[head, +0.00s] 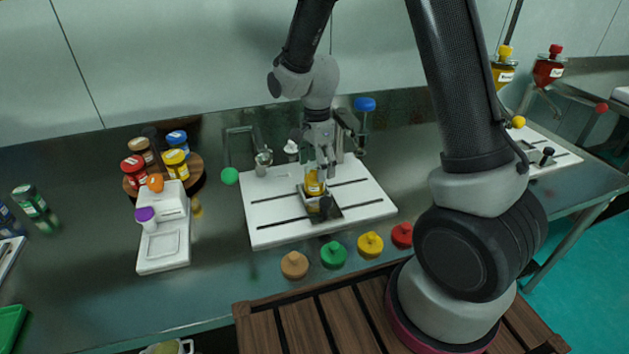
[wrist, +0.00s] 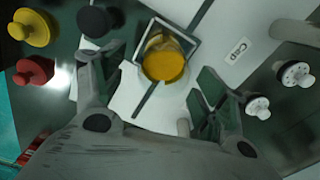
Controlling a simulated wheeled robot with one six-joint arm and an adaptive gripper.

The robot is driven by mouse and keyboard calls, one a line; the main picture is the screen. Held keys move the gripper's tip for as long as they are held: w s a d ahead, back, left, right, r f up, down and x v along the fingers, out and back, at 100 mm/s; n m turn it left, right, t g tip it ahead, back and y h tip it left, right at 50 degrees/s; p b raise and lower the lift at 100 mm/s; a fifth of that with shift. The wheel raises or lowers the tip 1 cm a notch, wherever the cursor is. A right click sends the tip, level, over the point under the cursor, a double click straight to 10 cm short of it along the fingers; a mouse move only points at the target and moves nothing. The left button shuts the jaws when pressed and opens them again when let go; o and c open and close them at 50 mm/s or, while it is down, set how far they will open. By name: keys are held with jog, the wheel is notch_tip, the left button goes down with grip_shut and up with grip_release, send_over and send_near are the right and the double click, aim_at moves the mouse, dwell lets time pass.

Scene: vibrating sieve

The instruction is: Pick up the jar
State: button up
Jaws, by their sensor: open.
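A clear jar with yellow contents (head: 313,183) stands in a square metal holder (head: 333,214) on the white slotted board (head: 267,238). In the wrist view the jar (wrist: 164,60) shows from above, with its yellow content facing the camera. My gripper (head: 319,168) is above and around the jar's upper part in the head view. In the wrist view my gripper (wrist: 160,85) is open, with one finger to the left and one to the right of the jar. I see a gap between each finger and the jar. The fingers partly cover the jar in the head view.
Brown, green, yellow and red caps (head: 333,254) line the table in front of the board. A black knob (head: 325,205) stands close by the holder. A round wooden stand (head: 197,180) with several lidded jars and a white scale-like device (head: 163,250) are at left.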

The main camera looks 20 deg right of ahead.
aim_at(315, 179)
jog(key=f, duration=0.5)
jog(key=shift+w+a+f, duration=0.15)
jog(key=shift+a, duration=0.1)
jog(key=c, duration=1.2)
